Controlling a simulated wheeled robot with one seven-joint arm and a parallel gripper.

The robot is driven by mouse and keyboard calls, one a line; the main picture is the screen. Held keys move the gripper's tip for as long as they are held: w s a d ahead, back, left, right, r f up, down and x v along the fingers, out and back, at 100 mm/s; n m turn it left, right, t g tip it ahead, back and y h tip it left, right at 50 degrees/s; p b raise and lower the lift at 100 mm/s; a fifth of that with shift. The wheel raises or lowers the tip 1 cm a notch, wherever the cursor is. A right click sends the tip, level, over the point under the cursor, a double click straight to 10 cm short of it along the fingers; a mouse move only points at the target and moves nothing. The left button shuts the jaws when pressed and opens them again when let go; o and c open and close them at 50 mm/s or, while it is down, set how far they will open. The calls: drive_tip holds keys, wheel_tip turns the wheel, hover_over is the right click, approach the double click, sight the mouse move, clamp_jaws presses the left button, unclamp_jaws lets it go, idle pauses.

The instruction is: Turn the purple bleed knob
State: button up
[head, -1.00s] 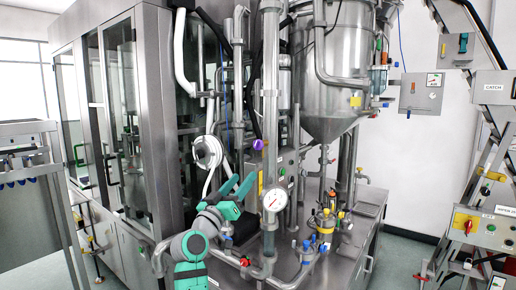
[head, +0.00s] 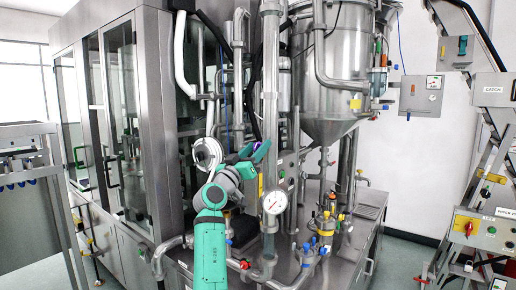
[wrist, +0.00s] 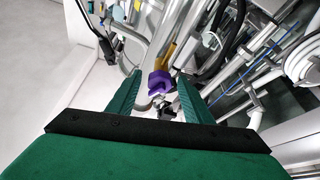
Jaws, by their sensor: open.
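The purple bleed knob (wrist: 160,82) shows in the wrist view between the two green fingers of my gripper (wrist: 160,77). The fingers are apart, with a gap on either side of the knob, and I cannot tell how far their tips reach past it. In the head view the knob (head: 262,150) is a small purple patch beside the vertical steel pipe, partly hidden by my gripper (head: 254,152). My gripper is open and holds nothing.
A round pressure gauge (head: 275,202) sits on the pipe below the knob. A coiled white hose (head: 208,153) hangs to the left, near my arm. A steel hopper (head: 337,85) stands to the right. Pipes and cables crowd the area around the gripper.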

drive_tip(key=shift+w+d+r, duration=0.15)
drive_tip(key=shift+w+d, duration=0.15)
drive_tip(key=shift+w, duration=0.1)
drive_tip(key=shift+a, duration=0.1)
drive_tip(key=c, duration=1.1)
drive_tip(key=shift+o, duration=0.2)
